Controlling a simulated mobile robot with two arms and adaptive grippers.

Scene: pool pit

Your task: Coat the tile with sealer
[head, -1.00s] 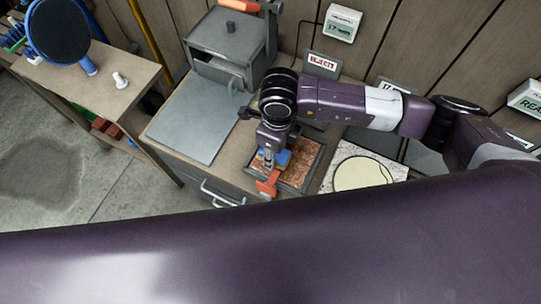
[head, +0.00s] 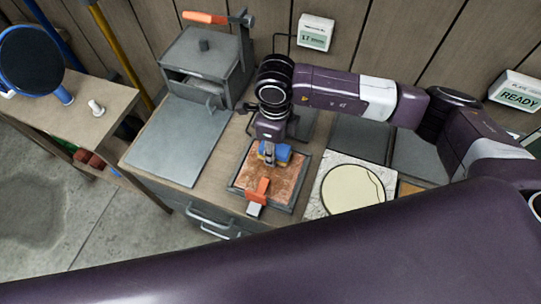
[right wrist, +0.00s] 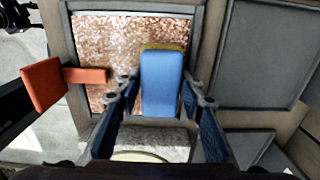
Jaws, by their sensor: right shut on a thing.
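The tile (head: 283,180) is a mottled reddish-brown slab inside a dark grey frame on the bench. It also shows in the right wrist view (right wrist: 105,40). My right gripper (head: 268,156) points down over the tile's back part. It is shut on a blue block (right wrist: 162,85) with a yellowish far edge, which also shows in the head view (head: 281,152). The block is over the tile; whether it touches cannot be told. My left gripper is not in view.
A grey lidded box (head: 203,58) with a lever stands behind a flat grey plate (head: 175,140). Right of the frame lies a speckled slab (head: 318,200) with a pale round patch (head: 352,190). A READY sign (head: 519,95) hangs at right. A side table (head: 85,125) holds a round mirror-like disc (head: 32,60).

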